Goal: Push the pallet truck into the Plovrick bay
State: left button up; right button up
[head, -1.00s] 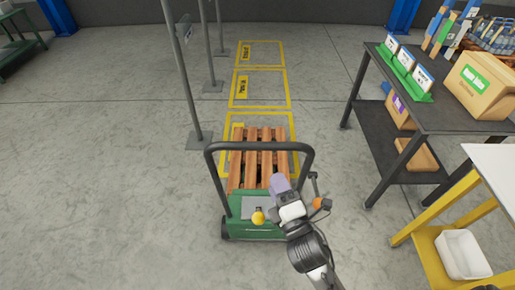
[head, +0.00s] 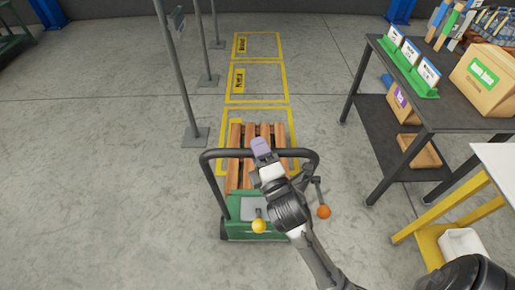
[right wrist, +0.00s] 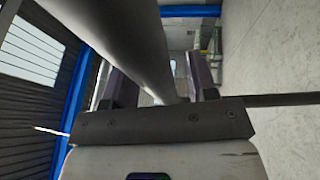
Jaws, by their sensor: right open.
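The pallet truck (head: 258,229) has a green base, a dark handle frame (head: 213,178) and a load of wooden slats (head: 249,165). It stands at the near end of a row of yellow floor bays, its slats over the nearest bay (head: 223,130). A middle bay (head: 284,85) and a far bay (head: 281,45) lie beyond; their labels are too small to read. My right gripper (head: 261,143) is open at the handle's top bar. In the right wrist view, the bar (right wrist: 130,45) passes across between my gripper fingers (right wrist: 160,88); contact is unclear. My left gripper is out of view.
Grey posts (head: 183,85) stand left of the bays. A dark table (head: 445,112) with boxes and a green card holder stands right, with a yellow-framed table (head: 440,215) nearer. The middle and far bays look clear.

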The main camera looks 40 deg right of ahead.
jog(key=shift+c, duration=0.3)
grip_shut()
dwell(0.3)
